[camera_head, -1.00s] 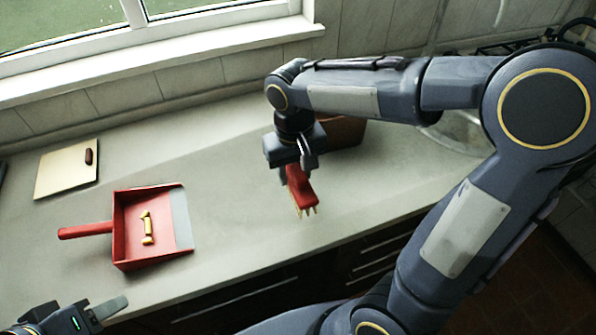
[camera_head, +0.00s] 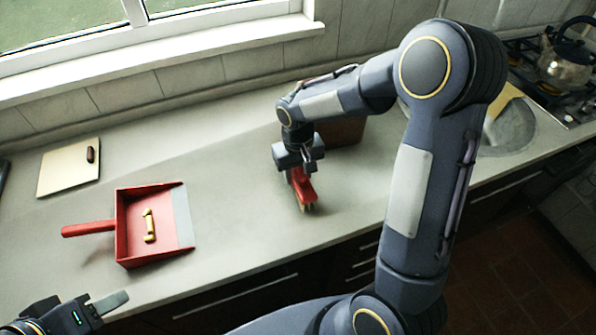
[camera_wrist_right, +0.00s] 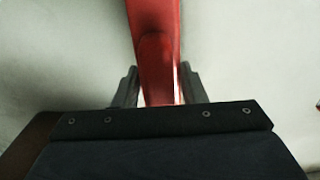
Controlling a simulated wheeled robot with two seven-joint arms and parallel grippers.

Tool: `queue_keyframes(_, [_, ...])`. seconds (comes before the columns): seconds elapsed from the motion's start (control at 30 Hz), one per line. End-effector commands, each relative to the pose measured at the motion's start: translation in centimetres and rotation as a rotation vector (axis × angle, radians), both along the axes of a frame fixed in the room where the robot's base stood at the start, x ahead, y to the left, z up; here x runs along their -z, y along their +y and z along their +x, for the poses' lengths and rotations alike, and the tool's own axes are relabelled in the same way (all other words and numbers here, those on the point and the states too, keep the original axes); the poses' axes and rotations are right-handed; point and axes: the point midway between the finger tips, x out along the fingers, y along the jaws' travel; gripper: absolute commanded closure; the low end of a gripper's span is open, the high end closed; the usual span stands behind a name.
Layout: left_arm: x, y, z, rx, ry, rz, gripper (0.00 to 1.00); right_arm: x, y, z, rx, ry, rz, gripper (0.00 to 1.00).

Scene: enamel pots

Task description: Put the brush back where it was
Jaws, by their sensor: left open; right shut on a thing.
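The red brush (camera_head: 305,190) is in the head view, near the middle of the counter, with pale bristles at its lower end. My right gripper (camera_head: 297,168) is shut on it from above. In the right wrist view the brush's red handle (camera_wrist_right: 155,50) runs between the two fingers of my right gripper (camera_wrist_right: 158,88). I cannot tell whether the bristles touch the counter. My left gripper (camera_head: 98,306) is at the lower left corner of the head view, open and empty, in front of the red dustpan.
The red dustpan (camera_head: 122,240) lies on the counter (camera_head: 230,220) at the left, with yellow pieces (camera_head: 149,226) in it. A cutting board (camera_head: 60,178) holds a small brown object (camera_head: 91,155). A brown box (camera_head: 342,132) stands behind my right gripper. A kettle (camera_head: 566,65) and sink are at the right.

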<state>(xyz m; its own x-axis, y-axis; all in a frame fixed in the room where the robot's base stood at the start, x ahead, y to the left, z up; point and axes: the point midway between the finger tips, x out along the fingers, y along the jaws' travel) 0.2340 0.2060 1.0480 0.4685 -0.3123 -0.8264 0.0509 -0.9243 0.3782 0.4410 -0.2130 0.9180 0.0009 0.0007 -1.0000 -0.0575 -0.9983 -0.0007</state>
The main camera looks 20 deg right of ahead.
Motion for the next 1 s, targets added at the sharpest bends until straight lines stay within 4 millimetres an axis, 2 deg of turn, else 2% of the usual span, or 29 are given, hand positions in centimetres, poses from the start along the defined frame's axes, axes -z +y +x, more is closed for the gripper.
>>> queue_keyframes(0.2, [0.5, 0.0, 0.0, 0.0, 0.0, 0.0, 0.53, 0.5, 0.0, 0.0, 0.0, 0.0, 0.0, 0.85])
queue_keyframes(0.23, [0.3, 0.0, 0.0, 0.0, 0.0, 0.0, 0.53, 0.3, 0.0, 0.0, 0.0, 0.0, 0.0, 0.58])
queue_keyframes(0.37, [0.3, 0.0, 0.0, 0.0, 0.0, 0.0, 0.53, 0.3, 0.0, 0.0, 0.0, 0.001, 0.0, 0.41])
queue_keyframes(0.63, [0.2, 0.0, 0.0, 0.0, 0.0, 0.0, 0.53, 0.3, 0.0, 0.0, 0.0, 0.0, 0.0, 0.41])
queue_keyframes(0.77, [-0.1, 0.0, 0.0, 0.0, 0.0, 0.0, 0.53, -0.5, 0.0, 0.1, 0.0, -0.002, 0.001, 0.41])
queue_keyframes(0.87, [0.0, 0.0, 0.0, 0.0, 0.0, 0.0, 0.53, -2.0, 0.1, 0.1, 0.001, -0.006, 0.002, 0.41])
queue_keyframes(1.0, [0.1, 0.0, 0.0, 0.0, 0.0, 0.0, 0.53, -5.1, 0.0, 0.1, 0.001, -0.007, 0.001, 0.41])
